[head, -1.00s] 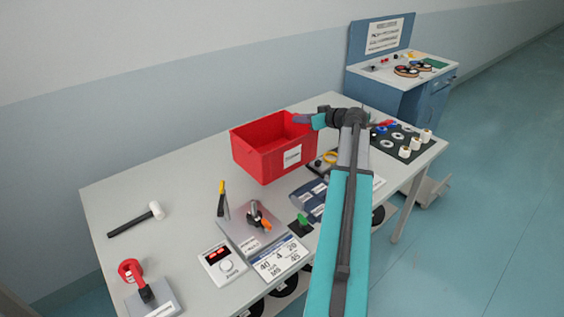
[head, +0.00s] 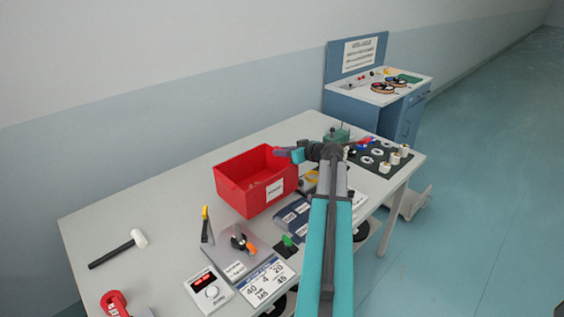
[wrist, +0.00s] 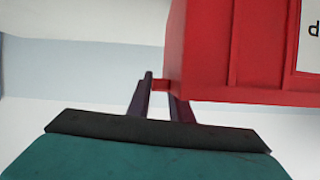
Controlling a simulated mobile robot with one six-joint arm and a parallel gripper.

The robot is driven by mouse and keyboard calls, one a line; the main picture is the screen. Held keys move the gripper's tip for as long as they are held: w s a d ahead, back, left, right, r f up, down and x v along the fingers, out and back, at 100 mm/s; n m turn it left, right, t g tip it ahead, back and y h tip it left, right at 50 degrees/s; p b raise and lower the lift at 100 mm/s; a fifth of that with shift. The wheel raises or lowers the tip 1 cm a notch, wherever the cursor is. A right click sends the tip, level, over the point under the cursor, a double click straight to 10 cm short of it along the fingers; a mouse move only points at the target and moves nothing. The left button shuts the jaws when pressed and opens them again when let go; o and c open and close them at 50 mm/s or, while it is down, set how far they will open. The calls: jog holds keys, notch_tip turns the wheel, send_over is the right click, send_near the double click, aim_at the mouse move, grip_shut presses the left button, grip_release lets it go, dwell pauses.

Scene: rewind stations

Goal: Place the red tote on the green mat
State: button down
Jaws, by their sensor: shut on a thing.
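The red tote (head: 246,190), an open box with a white label, is at the back of the near table. In the wrist view, its red wall (wrist: 235,50) fills the upper right. My gripper (head: 288,153) is at the tote's upper right corner. In the wrist view its dark fingers (wrist: 161,86) are closed on a small red part at the tote's edge. I cannot tell whether the tote rests on the table or hangs just above it. The green mat (head: 409,78) appears as a small green patch on the far blue workstation.
The near table (head: 150,190) holds a mallet (head: 120,248), a grey plate device (head: 240,250), a display box (head: 208,288) and a dark mat with white spools (head: 372,165). The far workstation (head: 370,108) holds reels (head: 388,88) near the green mat. Open floor lies to the right.

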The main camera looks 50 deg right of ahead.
aim_at(283, 162)
jog(key=shift+f, duration=0.5)
jog(key=shift+f+p, duration=0.6)
jog(key=shift+f, duration=1.3)
jog(key=c, duration=1.6)
grip_release()
jog(key=shift+s, duration=0.15)
jog(key=b+v, duration=0.3)
jog(key=v, duration=0.8)
jog(key=shift+s+r, duration=0.3)
